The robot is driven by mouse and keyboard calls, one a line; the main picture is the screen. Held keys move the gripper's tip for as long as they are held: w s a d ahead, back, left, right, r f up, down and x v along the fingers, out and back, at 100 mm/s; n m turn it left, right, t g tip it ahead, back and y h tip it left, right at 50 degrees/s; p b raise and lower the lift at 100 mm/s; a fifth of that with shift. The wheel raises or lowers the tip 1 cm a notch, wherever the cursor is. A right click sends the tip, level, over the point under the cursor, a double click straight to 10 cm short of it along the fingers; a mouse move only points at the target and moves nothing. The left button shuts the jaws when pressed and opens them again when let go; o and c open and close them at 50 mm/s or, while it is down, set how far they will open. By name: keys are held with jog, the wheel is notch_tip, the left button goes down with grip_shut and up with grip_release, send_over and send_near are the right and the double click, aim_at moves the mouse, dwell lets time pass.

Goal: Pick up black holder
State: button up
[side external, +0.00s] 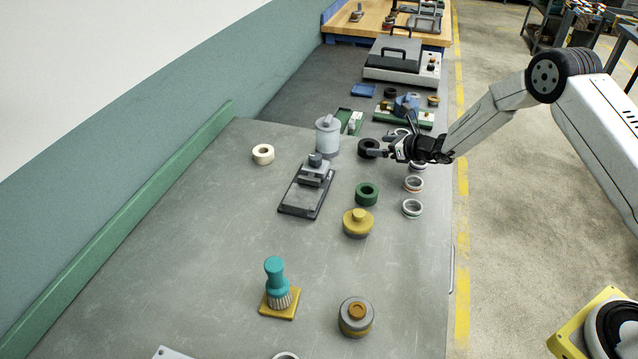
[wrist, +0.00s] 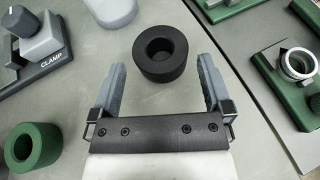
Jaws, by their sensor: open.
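The black holder (wrist: 160,52) is a thick black ring with a round hole, standing on the grey bench top. In the wrist view it lies just ahead of my gripper (wrist: 164,78), roughly centred between the fingertips. The fingers are open and nothing is held. In the side external view the black holder (side external: 368,148) is just left of my gripper (side external: 383,150), whose fingers partly overlap its edge. I cannot tell the exact height gap between the fingertips and the holder.
A green ring (side external: 367,194) and a clamp (side external: 308,188) stand nearby on the bench. A grey-white cylinder (side external: 328,137) is close to the black holder's left. Green fixtures (wrist: 285,68) lie to the right in the wrist view. Several small rings line the bench's right edge.

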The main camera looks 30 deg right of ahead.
aim_at(371, 145)
jog(key=shift+x, duration=2.35)
jog(key=shift+s, duration=0.1)
jog(key=c, duration=1)
